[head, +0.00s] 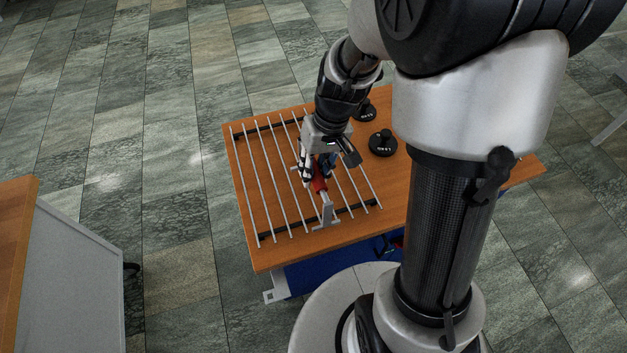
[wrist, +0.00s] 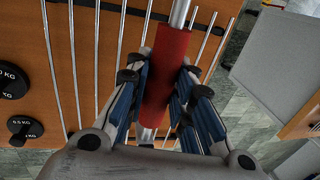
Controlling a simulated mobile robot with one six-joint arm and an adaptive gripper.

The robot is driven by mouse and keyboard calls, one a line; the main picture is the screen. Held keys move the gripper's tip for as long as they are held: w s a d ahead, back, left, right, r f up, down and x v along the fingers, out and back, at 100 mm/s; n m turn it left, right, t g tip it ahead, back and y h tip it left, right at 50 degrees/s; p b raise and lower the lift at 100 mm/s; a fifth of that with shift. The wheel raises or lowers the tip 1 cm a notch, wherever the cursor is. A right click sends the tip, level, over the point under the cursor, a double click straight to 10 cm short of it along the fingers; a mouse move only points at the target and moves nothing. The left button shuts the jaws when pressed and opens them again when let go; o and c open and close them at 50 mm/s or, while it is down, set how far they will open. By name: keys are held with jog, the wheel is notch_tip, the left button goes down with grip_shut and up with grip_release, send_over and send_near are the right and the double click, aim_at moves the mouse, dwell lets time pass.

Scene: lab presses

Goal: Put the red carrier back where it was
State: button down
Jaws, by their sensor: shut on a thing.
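The red carrier (head: 319,184) is a red cylinder with a silver rod running out of its ends. It also shows upright in the middle of the wrist view (wrist: 167,65). My gripper (head: 315,173) is shut on its red part, with blue-grey finger pads on both sides in the wrist view (wrist: 158,88). In the head view a grey block-like piece (head: 327,212) is at the carrier's near end, over the rack's near bar. The rack (head: 265,241) has several parallel silver rods on two black bars. I cannot tell whether the carrier touches the rack.
The rack lies on a wooden table (head: 410,190). Black weights (head: 382,143) marked in kg stand on the table to the right of the rack. A grey cabinet with a wooden top (head: 18,225) stands at the left. Tiled floor around the table is open.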

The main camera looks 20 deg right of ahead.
jog(key=shift+f+b, duration=0.8)
jog(key=shift+f, duration=1.35)
jog(key=shift+f, duration=0.15)
jog(key=c, duration=1.4)
grip_release()
notch_tip(320, 180, up, 12)
jog(key=d+p, duration=0.2)
jog(key=p, duration=0.2)
jog(key=s+a+r+t+h, duration=0.2)
jog(key=s+r+t, duration=0.2)
jog(key=s+r, duration=0.9)
jog(key=shift+s+r+t, duration=0.15)
jog(key=shift+s+t, duration=0.15)
jog(key=shift+s, duration=0.85)
